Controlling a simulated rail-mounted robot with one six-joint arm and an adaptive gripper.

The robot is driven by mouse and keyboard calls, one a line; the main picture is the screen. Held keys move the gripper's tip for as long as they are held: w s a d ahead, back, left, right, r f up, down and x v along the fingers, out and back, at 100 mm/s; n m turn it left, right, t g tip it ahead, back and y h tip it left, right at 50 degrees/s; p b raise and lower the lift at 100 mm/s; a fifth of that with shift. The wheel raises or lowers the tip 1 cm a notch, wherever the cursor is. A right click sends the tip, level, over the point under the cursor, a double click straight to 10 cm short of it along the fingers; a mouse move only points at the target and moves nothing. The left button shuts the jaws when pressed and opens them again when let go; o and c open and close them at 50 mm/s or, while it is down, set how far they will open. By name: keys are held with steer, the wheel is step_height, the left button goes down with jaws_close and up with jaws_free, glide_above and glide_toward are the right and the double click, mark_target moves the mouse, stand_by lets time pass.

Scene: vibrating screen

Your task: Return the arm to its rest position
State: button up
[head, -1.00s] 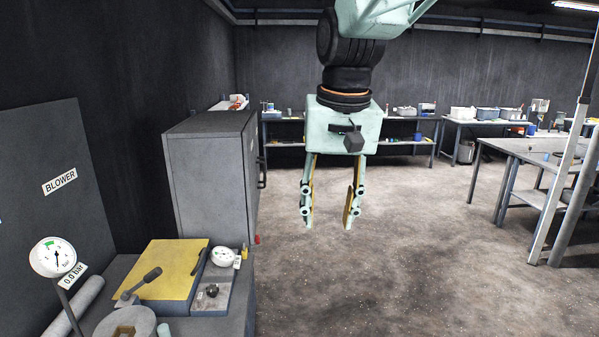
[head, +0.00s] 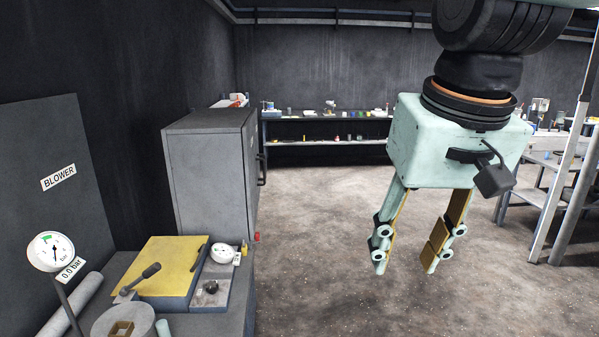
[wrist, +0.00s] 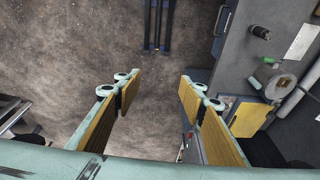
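My gripper (head: 406,268) hangs in the air at the right of the head view, pointing down, over open floor. Its two fingers with yellow pads stand apart with nothing between them. In the wrist view my gripper (wrist: 156,77) is also open and empty, with bare floor visible between the fingers. It is well clear of the workbench with the blower gauge at the left.
A grey cabinet (head: 207,175) stands behind. A long table (head: 325,143) lines the back wall. The middle floor is clear.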

steer(key=s+d+f, duration=0.2)
steer(key=s, duration=0.5)
steer(key=s+d+f+t+b, duration=0.1)
steer(key=s+d+f, duration=0.1)
steer(key=s, duration=0.6)
steer(key=shift+d+f, duration=0.4)
steer(key=shift+f, duration=0.3)
steer(key=shift+a, duration=0.1)
